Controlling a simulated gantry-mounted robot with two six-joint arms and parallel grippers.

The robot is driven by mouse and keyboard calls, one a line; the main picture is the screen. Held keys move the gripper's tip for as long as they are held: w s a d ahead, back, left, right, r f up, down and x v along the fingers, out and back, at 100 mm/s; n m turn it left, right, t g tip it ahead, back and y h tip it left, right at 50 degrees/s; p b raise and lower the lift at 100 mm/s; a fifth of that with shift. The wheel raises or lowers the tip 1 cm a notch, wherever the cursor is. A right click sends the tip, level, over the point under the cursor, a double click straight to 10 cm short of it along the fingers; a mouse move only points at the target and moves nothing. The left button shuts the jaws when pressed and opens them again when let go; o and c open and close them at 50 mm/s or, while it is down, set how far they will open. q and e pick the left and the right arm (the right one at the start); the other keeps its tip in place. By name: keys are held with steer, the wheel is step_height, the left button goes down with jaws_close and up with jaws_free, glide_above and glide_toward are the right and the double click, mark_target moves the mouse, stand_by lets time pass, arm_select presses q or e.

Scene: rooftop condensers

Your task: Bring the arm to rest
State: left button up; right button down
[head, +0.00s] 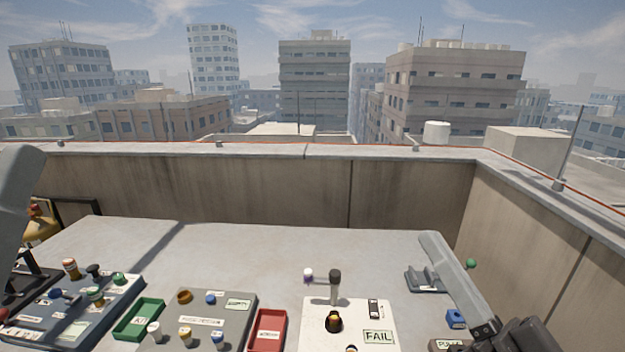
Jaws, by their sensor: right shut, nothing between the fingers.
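My right gripper (482,332) is at the lower right, dark and partly cut off by the bottom of the picture. Its fingers are shut with nothing seen between them. It is over the right end of the grey table (230,250), close to a small blue block (456,319). A light grey link of mine crosses the table's right edge just above it. On the left, only a light grey part of my left arm shows at the picture's edge. I do not make out the left gripper.
A white panel with a FAIL label (377,337), a red tray (268,331), a grey control box (243,325), a green tray (139,319) and another control box (120,290) line the table front. A parapet wall (260,185) closes the back. The table's back middle is clear.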

steer(key=s+d+r+n+t+h, duration=0.25)
steer(key=s+r+t+h, duration=0.3)
steer(key=s+r, duration=0.65)
step_height(320, 180, up, 39)
steer(key=w+p, duration=0.2)
steer(key=p, duration=3.6)
steer(key=shift+w+d+h, duration=0.2)
steer(key=shift+d+h, duration=0.15)
steer(key=shift+d, duration=0.05)
